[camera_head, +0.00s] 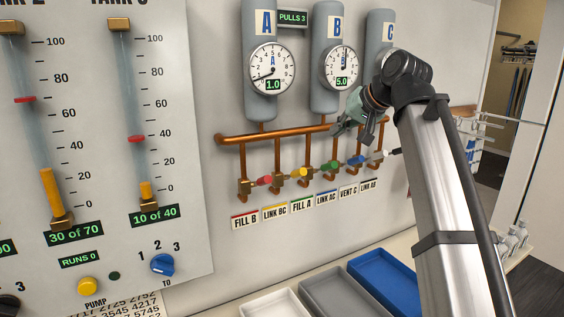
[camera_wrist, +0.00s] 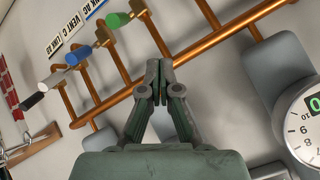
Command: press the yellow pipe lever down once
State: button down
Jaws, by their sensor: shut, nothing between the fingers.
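The yellow lever (camera_head: 298,172) sticks out from the copper pipework (camera_head: 276,134) above the LINK BC label (camera_head: 275,212), between the red lever (camera_head: 264,180) and the green lever (camera_head: 328,166). It is not seen in the wrist view. My gripper (camera_head: 340,128) is up and to the right of the yellow lever, in front of the horizontal pipe's right part. In the wrist view my gripper (camera_wrist: 159,68) is shut and empty, its tips overlapping the copper pipe in the picture. I cannot tell how far they are from it.
The blue lever (camera_head: 355,160), white lever (camera_head: 377,156) and black lever (camera_head: 395,151) follow to the right. Tank gauges, reading 1.0 (camera_head: 272,68) and 5.0 (camera_head: 342,68), hang above the pipes. A blue tray (camera_head: 385,280) and a grey tray (camera_head: 345,292) lie below. Space before the labels looks clear.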

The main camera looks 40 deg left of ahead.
aim_at(294, 174)
jog(key=shift+s+a+f+g, duration=0.15)
jog(key=shift+s+a+g, duration=0.15)
jog(key=shift+s+a, duration=0.3)
jog(key=shift+a+f, duration=0.1)
jog(key=shift+a, duration=0.05)
jog(key=s+a+f+p, duration=0.1)
jog(key=a+f+p, duration=0.3)
jog(key=f, duration=0.5)
jog(key=shift+s+a+f, duration=0.15)
jog(key=shift+a, duration=1)
jog(key=shift+f, duration=0.1)
